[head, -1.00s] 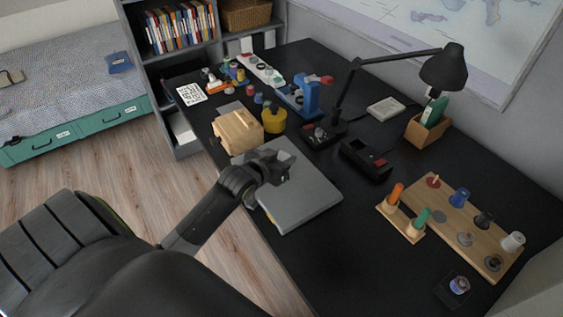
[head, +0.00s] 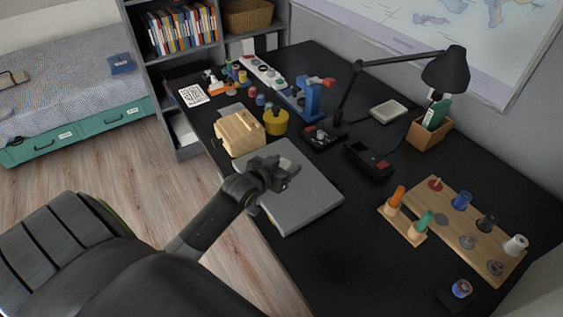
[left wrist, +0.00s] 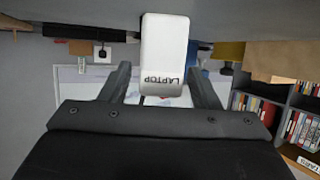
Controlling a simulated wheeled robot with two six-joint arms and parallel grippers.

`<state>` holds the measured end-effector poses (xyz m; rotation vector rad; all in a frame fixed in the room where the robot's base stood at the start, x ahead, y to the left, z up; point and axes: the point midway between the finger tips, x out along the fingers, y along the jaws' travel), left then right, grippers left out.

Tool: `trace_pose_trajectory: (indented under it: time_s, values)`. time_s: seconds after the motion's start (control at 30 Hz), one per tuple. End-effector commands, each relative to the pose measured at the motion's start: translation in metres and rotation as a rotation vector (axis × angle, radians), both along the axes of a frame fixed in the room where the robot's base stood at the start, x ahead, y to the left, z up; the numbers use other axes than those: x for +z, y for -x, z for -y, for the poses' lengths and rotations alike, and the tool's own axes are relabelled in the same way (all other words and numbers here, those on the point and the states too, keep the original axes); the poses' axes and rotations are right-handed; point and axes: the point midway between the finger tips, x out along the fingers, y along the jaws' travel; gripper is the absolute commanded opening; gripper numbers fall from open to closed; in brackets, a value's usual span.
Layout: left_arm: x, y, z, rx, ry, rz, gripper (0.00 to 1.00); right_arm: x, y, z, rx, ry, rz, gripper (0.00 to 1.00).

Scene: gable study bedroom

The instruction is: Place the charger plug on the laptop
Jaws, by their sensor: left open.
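The closed grey laptop (head: 312,190) lies near the left edge of the black desk. My left gripper (head: 283,172) is low over the laptop. In the left wrist view, the open fingers (left wrist: 161,78) stand either side of a white charger plug (left wrist: 163,45) with "LAPTOP" printed on it, with gaps at both sides. That view is upside down; the plug appears to sit against the grey laptop surface at its top. In the head view my gripper hides the plug. My right gripper is not in view.
A wooden box (head: 240,133) and a yellow pot (head: 276,122) stand behind the laptop. A black device (head: 369,162) is to its right, with a lamp (head: 446,68) and a wooden peg board (head: 475,225) farther right.

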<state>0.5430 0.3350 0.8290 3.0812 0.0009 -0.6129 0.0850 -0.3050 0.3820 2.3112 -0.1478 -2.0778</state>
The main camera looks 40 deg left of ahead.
Motion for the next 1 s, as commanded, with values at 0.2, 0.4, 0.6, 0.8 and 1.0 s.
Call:
trace_pose_trajectory:
  time_s: [0.2, 0.4, 0.6, 0.8, 1.0]
  values:
    - [0.008, 0.014, -0.001, 0.000, -0.002, -0.001, 0.56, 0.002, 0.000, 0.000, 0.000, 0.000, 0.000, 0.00]
    - [0.022, 0.049, -0.001, 0.000, -0.003, -0.002, 0.56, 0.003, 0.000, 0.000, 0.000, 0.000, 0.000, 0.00]
    - [0.038, 0.084, 0.000, -0.002, -0.002, -0.001, 0.56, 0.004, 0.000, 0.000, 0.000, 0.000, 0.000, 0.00]
    - [0.046, 0.105, -0.001, -0.001, -0.002, -0.001, 0.56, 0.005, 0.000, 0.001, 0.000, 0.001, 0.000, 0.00]
    - [0.049, 0.111, 0.000, 0.000, -0.001, 0.000, 0.56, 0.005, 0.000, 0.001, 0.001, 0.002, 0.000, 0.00]
